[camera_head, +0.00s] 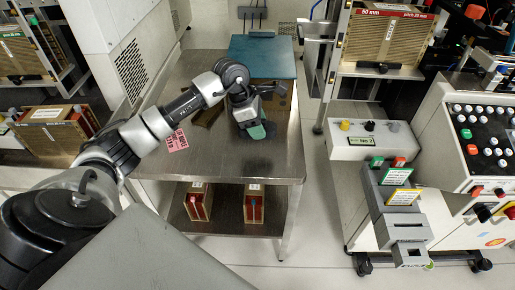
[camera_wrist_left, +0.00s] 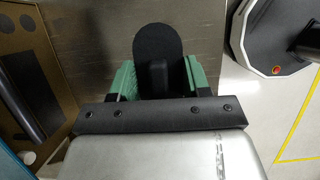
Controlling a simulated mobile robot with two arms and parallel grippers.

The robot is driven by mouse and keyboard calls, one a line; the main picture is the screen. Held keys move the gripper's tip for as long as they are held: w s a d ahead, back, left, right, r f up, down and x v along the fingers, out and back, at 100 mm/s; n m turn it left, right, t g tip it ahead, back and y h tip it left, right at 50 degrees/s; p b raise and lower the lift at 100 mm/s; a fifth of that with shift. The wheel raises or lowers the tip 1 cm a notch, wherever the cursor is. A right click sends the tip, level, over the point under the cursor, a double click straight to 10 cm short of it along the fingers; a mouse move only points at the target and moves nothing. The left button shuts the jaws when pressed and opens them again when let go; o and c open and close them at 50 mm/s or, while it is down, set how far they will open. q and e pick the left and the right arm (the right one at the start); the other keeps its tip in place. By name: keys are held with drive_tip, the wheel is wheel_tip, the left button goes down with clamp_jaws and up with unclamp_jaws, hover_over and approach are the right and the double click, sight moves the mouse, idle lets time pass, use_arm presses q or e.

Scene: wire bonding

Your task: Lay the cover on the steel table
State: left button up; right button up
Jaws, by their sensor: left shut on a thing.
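My left gripper (camera_head: 257,130) is over the steel table (camera_head: 225,160), in front of a brown box with a teal top. In the left wrist view its two green fingers (camera_wrist_left: 157,80) are shut on a raised block of a dark, flat, round-ended piece, which I take to be the cover (camera_wrist_left: 157,40). In the head view the cover's dark edge (camera_head: 270,130) shows beside the fingers, low over the bare steel. I cannot tell whether it touches the table. Part of it is hidden by the gripper. My right gripper is not in view.
The teal-topped box (camera_head: 262,55) stands at the table's back. A pink label sheet (camera_head: 177,141) lies on the left, near a brown item (camera_head: 208,113). Two reddish boxes (camera_head: 253,204) stand on the lower shelf. The table's front is clear. A control console (camera_head: 480,135) stands right.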

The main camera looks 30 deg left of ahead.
sight(263, 150)
use_arm(q)
wheel_tip(263, 150, down, 7)
drive_tip(key=shift+r, duration=0.15)
drive_tip(key=o, duration=0.9)
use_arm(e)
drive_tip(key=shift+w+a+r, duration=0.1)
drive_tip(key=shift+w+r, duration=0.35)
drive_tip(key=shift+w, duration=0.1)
use_arm(q)
drive_tip(key=v, duration=1.1)
drive_tip(key=shift+a+r, duration=0.1)
drive_tip(key=shift+r, duration=0.2)
drive_tip(key=shift+s+r, duration=0.15)
drive_tip(key=shift+r, duration=0.05)
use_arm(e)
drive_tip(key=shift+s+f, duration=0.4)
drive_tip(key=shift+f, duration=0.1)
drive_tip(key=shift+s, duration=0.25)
